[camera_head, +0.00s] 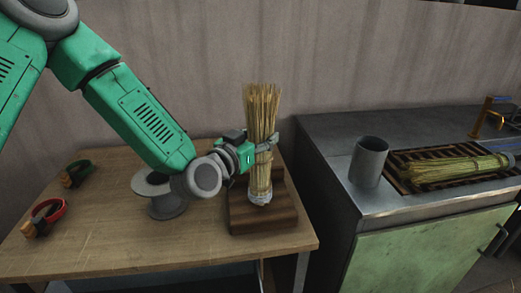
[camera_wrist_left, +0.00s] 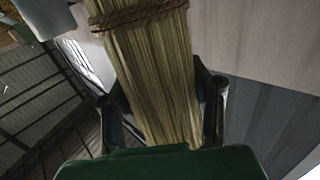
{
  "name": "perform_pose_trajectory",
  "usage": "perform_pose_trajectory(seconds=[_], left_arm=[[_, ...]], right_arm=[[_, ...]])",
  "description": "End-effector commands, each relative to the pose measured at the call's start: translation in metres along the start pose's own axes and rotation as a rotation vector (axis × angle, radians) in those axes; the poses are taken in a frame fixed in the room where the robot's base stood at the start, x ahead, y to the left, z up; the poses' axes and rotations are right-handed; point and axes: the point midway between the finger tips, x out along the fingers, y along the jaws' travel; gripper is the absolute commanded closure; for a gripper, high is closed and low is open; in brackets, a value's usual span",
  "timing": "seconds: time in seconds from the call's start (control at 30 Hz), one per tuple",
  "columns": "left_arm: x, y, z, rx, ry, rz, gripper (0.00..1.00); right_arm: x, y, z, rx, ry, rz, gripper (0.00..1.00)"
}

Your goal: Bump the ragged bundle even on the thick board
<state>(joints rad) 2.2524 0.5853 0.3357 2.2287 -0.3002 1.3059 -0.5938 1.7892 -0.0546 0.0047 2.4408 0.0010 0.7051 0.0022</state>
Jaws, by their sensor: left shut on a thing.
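The straw bundle (camera_head: 262,115) stands upright over the thick dark wooden board (camera_head: 265,220) on the table. Its top ends are uneven. A pale wrap or band shows at its lower end, close to the board; I cannot tell whether it touches. My left gripper (camera_head: 262,147) is shut around the middle of the bundle. In the left wrist view the bundle (camera_wrist_left: 155,75) runs between the fingers of the left gripper (camera_wrist_left: 165,105), with a brown cord binding across it. My right gripper is not in view.
A grey spool (camera_head: 165,205) stands left of the board. Two small tools, one green-handled (camera_head: 76,173) and one red-handled (camera_head: 46,215), lie at the table's left.

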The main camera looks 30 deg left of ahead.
Motion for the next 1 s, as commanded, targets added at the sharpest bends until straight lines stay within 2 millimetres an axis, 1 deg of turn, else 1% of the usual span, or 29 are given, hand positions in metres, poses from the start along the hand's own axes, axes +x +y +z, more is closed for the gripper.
perform_pose_trajectory(seconds=[0.03, 0.17, 0.47, 0.57, 0.9, 1.0], left_arm=[[0.000, 0.000, 0.005, 0.001, 0.000, 0.000, 0.77], [0.000, 0.000, 0.013, 0.000, 0.000, 0.000, 0.77], [0.000, 0.000, 0.009, 0.000, 0.000, 0.000, 0.77], [0.000, 0.000, 0.003, 0.000, 0.001, 0.000, 0.77], [0.000, 0.000, -0.033, 0.001, 0.002, 0.000, 0.77], [0.000, 0.000, -0.040, 0.000, 0.001, 0.000, 0.77]], right_arm=[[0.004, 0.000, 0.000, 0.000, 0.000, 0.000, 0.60], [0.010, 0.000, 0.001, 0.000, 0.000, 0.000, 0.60], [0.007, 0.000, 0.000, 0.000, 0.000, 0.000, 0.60], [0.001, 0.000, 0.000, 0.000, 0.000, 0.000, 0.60], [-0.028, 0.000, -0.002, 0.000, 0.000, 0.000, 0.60], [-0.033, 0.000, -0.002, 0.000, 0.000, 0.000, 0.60]])
